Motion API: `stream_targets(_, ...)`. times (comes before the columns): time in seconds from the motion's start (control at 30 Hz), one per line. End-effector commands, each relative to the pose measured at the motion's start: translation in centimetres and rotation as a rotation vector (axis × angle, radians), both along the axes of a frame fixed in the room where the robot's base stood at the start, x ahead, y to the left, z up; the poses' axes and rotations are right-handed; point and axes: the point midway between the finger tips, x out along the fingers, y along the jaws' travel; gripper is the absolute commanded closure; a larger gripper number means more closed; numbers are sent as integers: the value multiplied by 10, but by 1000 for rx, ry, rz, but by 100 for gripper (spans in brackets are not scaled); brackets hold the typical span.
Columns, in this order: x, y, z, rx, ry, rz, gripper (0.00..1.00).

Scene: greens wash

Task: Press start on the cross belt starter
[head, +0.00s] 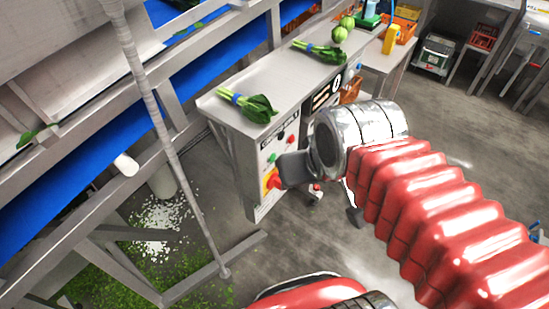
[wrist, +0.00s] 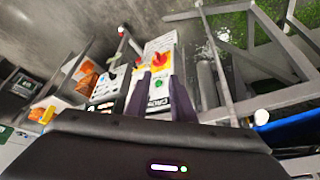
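The cross belt starter is a pale control box (head: 262,203) under the end of a steel bench. Its panel has a dark label strip (head: 284,131), a green button (head: 272,158), a small red one (head: 291,139) and a red-and-yellow rotary switch (head: 272,180). My gripper (head: 283,170) is in front of the panel's lower part and hides some of it. In the wrist view, the fingers (wrist: 161,85) are apart and empty, with the green button (wrist: 159,84) and the rotary switch (wrist: 160,58) showing between and beyond them. I cannot tell whether a finger touches the panel.
Bundled greens (head: 250,103) lie on the steel bench (head: 290,75) above the box. A second dark panel (head: 326,92) is to the right. A blue conveyor belt (head: 215,62) and its steel frame stand left. Green scraps (head: 190,290) lie on the floor.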

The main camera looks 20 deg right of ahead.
Motion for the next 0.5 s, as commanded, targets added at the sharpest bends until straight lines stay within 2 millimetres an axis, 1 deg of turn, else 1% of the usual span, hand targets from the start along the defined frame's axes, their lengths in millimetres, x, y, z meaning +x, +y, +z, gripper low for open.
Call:
stream_targets(0.03, 0, 0, 0, 0, 0, 0, 82)
stream_targets(0.3, 0, 0, 0, 0, 0, 0, 100)
stream_targets(0.5, 0, 0, 0, 0, 0, 0, 100)
